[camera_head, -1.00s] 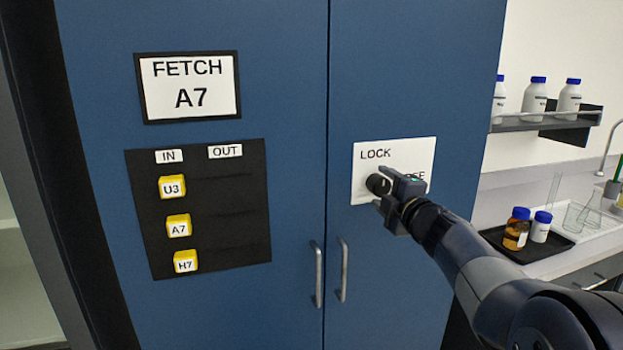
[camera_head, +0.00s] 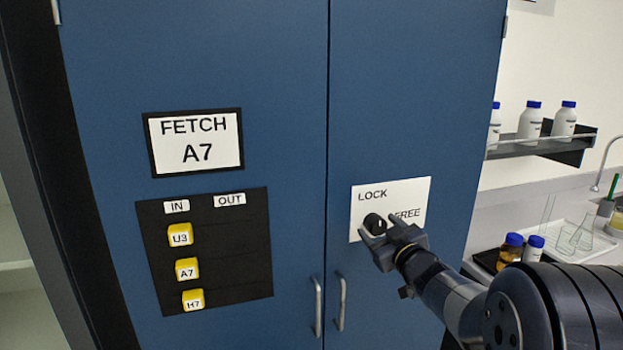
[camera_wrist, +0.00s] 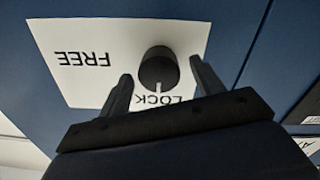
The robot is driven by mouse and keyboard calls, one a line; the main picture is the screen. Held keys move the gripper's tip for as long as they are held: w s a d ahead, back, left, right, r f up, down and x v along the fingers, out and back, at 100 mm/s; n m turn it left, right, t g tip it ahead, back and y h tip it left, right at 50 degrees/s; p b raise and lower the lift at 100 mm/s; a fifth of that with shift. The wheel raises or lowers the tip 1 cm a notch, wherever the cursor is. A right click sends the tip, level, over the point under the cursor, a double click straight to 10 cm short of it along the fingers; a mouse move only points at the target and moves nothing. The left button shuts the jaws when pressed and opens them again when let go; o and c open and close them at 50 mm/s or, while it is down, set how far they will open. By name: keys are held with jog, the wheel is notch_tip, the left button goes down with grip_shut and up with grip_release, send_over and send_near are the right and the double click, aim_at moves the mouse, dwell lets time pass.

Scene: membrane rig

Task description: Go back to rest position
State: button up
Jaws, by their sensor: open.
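My gripper (camera_head: 379,238) is open and empty in front of the lock plate, its fingers pointing at the cabinet. The black round knob (camera_head: 374,222) is on the white plate (camera_head: 418,196) marked LOCK and FREE, on the right blue door. In the wrist view the knob (camera_wrist: 158,66) shows between and beyond the two spread fingers (camera_wrist: 160,82), with a gap on each side. A white mark on the knob points toward the word LOCK in that view. The gripper hides part of the plate's lower edge in the head view.
The left door carries a FETCH A7 sign (camera_head: 195,141) and a black IN/OUT board (camera_head: 235,270) with yellow tags in the IN column. Two door handles (camera_head: 318,305) lie left of my arm. Bottles (camera_head: 531,121) stand on a shelf at right, above a counter with glassware.

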jog(key=shift+r+m+p, duration=0.2)
jog(key=shift+m+p, duration=0.5)
jog(key=shift+m, duration=0.1)
jog(key=shift+s+d+f+m, duration=0.1)
jog(key=shift+s+f+m, duration=0.05)
jog(key=shift+m, duration=0.15)
jog(key=shift+b+v, duration=0.35)
jog(key=shift+v, duration=0.7)
jog(key=shift+f, duration=0.1)
